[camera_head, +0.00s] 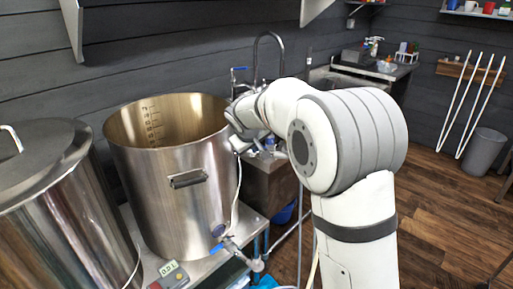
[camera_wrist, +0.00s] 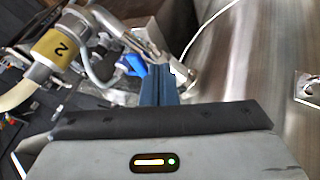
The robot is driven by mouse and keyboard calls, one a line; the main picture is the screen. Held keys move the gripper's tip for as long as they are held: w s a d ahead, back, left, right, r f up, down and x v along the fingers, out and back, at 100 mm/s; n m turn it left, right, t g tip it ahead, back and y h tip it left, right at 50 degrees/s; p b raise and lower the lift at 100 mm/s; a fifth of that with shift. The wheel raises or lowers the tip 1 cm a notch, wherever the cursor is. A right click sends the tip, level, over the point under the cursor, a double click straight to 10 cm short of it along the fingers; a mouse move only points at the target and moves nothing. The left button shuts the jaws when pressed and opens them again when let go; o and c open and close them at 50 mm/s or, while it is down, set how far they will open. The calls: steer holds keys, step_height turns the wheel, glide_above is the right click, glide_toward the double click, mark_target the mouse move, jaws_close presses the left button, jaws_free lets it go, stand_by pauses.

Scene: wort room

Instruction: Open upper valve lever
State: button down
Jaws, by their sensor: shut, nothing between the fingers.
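In the wrist view, my gripper (camera_wrist: 158,84) is shut, its blue fingers together with nothing between them. A bright blue lever (camera_wrist: 134,64) shows just left of and beyond the fingertips; I cannot tell whether they touch. Metal pipe fittings with a yellow band (camera_wrist: 54,47) marked 2 lie to its left. In the head view, my gripper (camera_head: 243,120) is beside the right rim of the open steel kettle (camera_head: 165,185), its fingertips unclear behind the wrist. A blue lever (camera_head: 217,248) is on the valve low on this kettle. Another blue handle (camera_head: 239,69) is near the tap.
A lidded steel kettle (camera_head: 62,225) stands at the left. A white cable (camera_head: 238,190) hangs down the open kettle's right side. A small meter (camera_head: 171,274) sits on the front of the bench. Wood floor (camera_head: 435,225) is clear at right.

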steer(key=w+d, duration=0.1)
steer(key=d, duration=0.1)
steer(key=w+d, duration=0.1)
steer(key=d, duration=0.1)
steer(key=shift+w+d+b, duration=0.1)
steer(key=shift+w+b, duration=0.25)
steer(key=shift+d+r, duration=0.1)
steer(key=shift+r, duration=0.1)
stand_by(0.6)
steer(key=shift+f, duration=0.1)
